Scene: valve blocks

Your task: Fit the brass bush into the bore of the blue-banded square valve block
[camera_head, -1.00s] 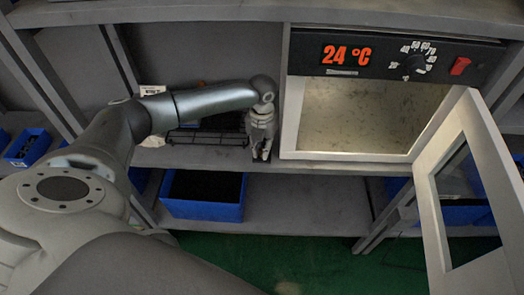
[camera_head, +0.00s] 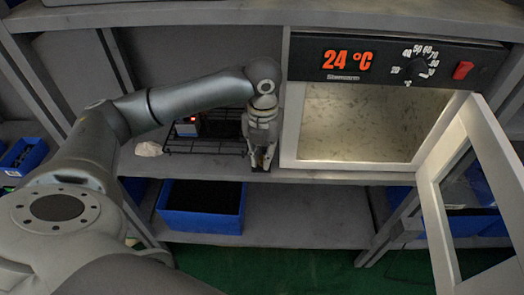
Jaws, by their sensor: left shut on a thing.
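My left gripper (camera_head: 262,163) points down in front of the shelf, just left of the open heating cabinet. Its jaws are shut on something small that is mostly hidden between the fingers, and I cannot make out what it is. I cannot make out the brass bush or the blue-banded square valve block anywhere in view. My right gripper is not in view.
The heating cabinet (camera_head: 289,130) reads 24 °C; its chamber looks empty and its door (camera_head: 436,220) hangs open at right. A black wire rack (camera_head: 205,147), a small device with a red light (camera_head: 188,127) and a white crumpled cloth (camera_head: 148,149) are left. A blue bin (camera_head: 200,222) stands below.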

